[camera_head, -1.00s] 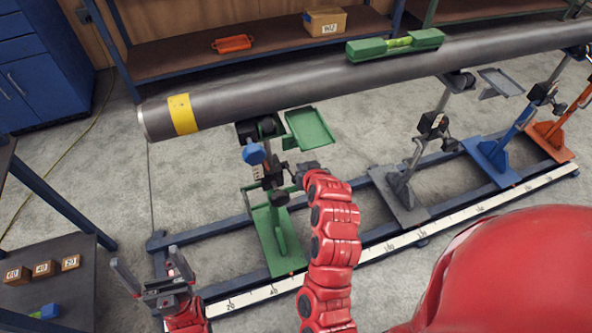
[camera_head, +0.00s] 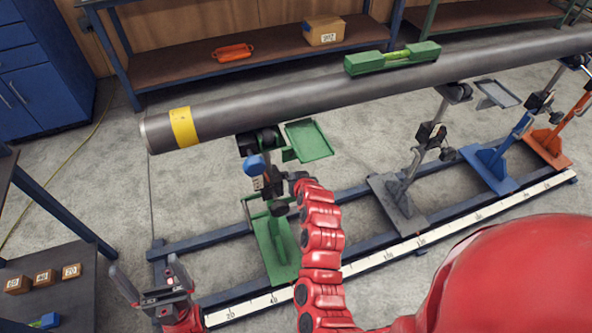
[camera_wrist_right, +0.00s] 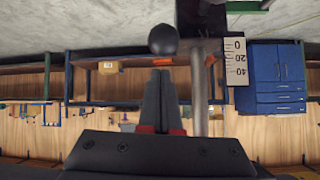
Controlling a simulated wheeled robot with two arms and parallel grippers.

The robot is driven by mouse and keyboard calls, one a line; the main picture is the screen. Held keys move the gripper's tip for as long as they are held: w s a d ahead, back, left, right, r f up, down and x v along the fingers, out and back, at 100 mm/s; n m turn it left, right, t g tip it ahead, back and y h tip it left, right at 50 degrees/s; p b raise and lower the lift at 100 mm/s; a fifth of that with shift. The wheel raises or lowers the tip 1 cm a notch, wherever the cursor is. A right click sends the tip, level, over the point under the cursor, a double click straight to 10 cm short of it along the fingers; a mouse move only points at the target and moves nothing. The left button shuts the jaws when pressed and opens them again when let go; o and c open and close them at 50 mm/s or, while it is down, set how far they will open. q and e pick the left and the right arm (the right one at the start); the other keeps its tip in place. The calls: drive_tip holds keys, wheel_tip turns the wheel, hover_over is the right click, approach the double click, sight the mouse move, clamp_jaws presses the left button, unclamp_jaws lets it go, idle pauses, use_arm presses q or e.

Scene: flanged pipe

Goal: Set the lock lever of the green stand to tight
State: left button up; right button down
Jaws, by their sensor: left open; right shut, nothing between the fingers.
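The green stand (camera_head: 274,250) is under the pipe's left end, its base on the rail. A dark round knob (camera_head: 279,207) sits low on its post; a black ball also shows in the right wrist view (camera_wrist_right: 163,40). I take it for the lock lever's end, but the lever's arm and setting are unclear. My right gripper (camera_head: 291,179) is at the post's right side. In the wrist view its shut, empty fingers (camera_wrist_right: 161,74) point at the ball; whether they touch is unclear. My left gripper (camera_head: 148,274) is open and empty, left of the stand.
A blue knob (camera_head: 255,165) and a green tray (camera_head: 309,141) are on the stand's upper part. The grey pipe (camera_head: 300,96) runs above, carrying a green level (camera_head: 392,58). Grey (camera_head: 400,200), blue (camera_head: 492,165) and orange (camera_head: 550,145) stands are to the right.

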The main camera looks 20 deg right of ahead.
drive_tip(key=shift+s+a+f, duration=0.1)
drive_tip(key=shift+s+f, duration=0.35)
drive_tip(key=shift+s, duration=0.4)
drive_tip(key=f+b, duration=0.1)
drive_tip(key=s+t+b, duration=0.1)
drive_tip(key=b, duration=0.1)
drive_tip(key=shift+f, duration=0.35)
wheel_tip(320, 180, down, 13)
drive_tip(key=s+t+b, duration=0.1)
drive_tip(key=t+b, duration=1)
drive_tip(key=b, duration=2)
drive_tip(key=shift+s+m+b, duration=0.3)
drive_tip(key=shift+m, duration=0.1)
